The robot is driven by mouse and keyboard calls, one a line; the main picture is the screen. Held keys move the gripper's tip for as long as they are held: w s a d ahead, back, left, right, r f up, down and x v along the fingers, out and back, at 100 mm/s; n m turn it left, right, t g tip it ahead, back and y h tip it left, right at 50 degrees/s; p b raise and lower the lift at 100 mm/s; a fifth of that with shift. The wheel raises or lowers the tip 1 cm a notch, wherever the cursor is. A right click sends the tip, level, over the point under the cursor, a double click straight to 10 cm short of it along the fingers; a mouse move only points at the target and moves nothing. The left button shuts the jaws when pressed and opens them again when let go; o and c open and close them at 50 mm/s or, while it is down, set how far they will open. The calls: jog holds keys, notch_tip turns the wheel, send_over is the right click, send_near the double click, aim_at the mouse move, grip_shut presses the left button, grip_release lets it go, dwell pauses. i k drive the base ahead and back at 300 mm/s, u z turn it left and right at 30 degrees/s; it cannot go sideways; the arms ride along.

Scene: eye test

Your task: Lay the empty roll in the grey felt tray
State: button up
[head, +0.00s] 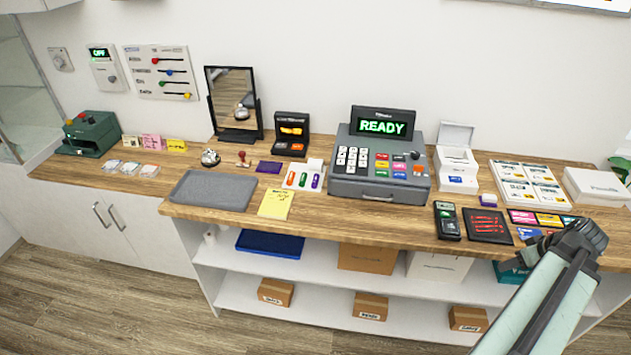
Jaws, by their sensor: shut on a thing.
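The grey felt tray (212,190) lies flat on the wooden counter at the left of the middle, and it looks empty. My arm comes in from the lower right, and its upper joint covers part of the counter's right end. The dark part behind it looks like my gripper (534,248), low at the counter's front edge, far right of the tray. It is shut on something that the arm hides. I cannot make out an empty roll there. A small white cylinder (210,236) stands on the shelf under the tray; I cannot tell whether it is a roll.
A yellow note (276,204) lies right of the tray, and a bell (210,157) and mirror (234,105) stand behind it. The cash register (381,160) stands between tray and arm. A card terminal (447,221) and dark pen tray (488,239) lie near the front edge.

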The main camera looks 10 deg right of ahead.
aim_at(214, 191)
jog(key=u, duration=3.2)
jog(key=k, duration=1.2)
jog(key=z, duration=0.9)
jog(key=i, duration=1.9)
jog(key=u, duration=0.05)
